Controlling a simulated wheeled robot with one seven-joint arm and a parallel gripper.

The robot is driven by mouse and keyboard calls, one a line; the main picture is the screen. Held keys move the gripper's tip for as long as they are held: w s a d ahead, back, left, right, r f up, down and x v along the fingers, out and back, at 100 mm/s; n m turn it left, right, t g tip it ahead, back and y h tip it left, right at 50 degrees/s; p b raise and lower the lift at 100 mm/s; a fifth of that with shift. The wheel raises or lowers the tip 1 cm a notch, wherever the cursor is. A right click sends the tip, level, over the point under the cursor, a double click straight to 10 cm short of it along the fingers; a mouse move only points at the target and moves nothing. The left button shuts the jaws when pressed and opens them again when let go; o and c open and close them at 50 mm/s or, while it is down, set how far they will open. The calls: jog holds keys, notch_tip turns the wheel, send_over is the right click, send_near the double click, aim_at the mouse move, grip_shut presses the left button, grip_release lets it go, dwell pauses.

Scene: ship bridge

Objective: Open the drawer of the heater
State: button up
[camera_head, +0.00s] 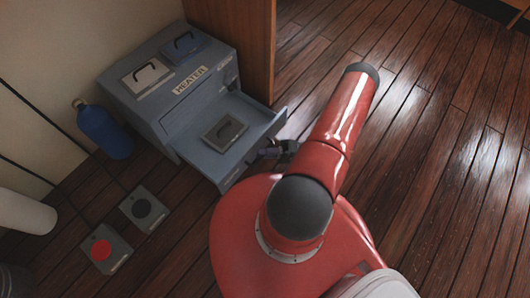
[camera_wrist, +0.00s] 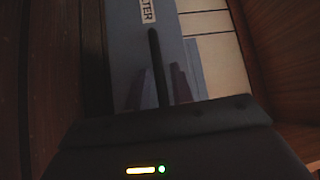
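The heater (camera_head: 160,100) is a blue-grey box with a "HEATER" label, at the left in the head view. Its drawer (camera_head: 259,119) is pulled well out, and a grey lid-like block with a dark handle (camera_head: 224,131) lies inside. My gripper (camera_head: 270,152) is at the drawer's front, mostly hidden by my red arm. In the dark wrist view, a black bar, seemingly the drawer handle (camera_wrist: 157,60), runs between the two fingers of my gripper (camera_wrist: 161,85). The fingers look close against both sides of it. Part of the label shows above.
Two handled plates, one pale (camera_head: 146,77) and one blue (camera_head: 185,46), are on the heater's top. A blue bottle (camera_head: 104,132) stands left of it. Red-disc (camera_head: 101,249) and black-disc (camera_head: 144,209) plates lie on the floor. A wooden panel (camera_head: 250,45) stands behind; floor at right is clear.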

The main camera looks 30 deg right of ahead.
jog(key=shift+o, duration=0.7)
jog(key=v, duration=0.7)
jog(key=shift+s+d, duration=0.15)
jog(key=shift+d, duration=0.2)
jog(key=shift+f, duration=0.1)
jog(key=w+a+r+n+g+h+p, duration=0.1)
jog(key=w+a+r+g+h+p, duration=0.2)
jog(key=r, duration=0.7)
jog(key=w+r+n+g+h, duration=0.25)
jog(key=r+g, duration=0.25)
jog(key=r, duration=0.6)
jog(key=w+a+r+n+g+h+p, duration=0.1)
jog(key=w+a+r+g+h+p, duration=0.15)
jog(key=r, duration=0.75)
jog(key=s+a+r+t+h+p, duration=0.1)
jog(key=s+a+r+t+h, duration=0.1)
jog(key=r, duration=0.6)
jog(key=s+a+r+t+h+p, duration=0.1)
jog(key=s+a+r+t+h, duration=0.2)
jog(key=a+r, duration=0.3)
jog(key=s+a+r+t+h+p, duration=0.2)
jog(key=s+a+r+h, duration=0.2)
jog(key=r, duration=0.7)
jog(key=shift+s+a+m, duration=0.35)
jog(key=shift+s, duration=0.1)
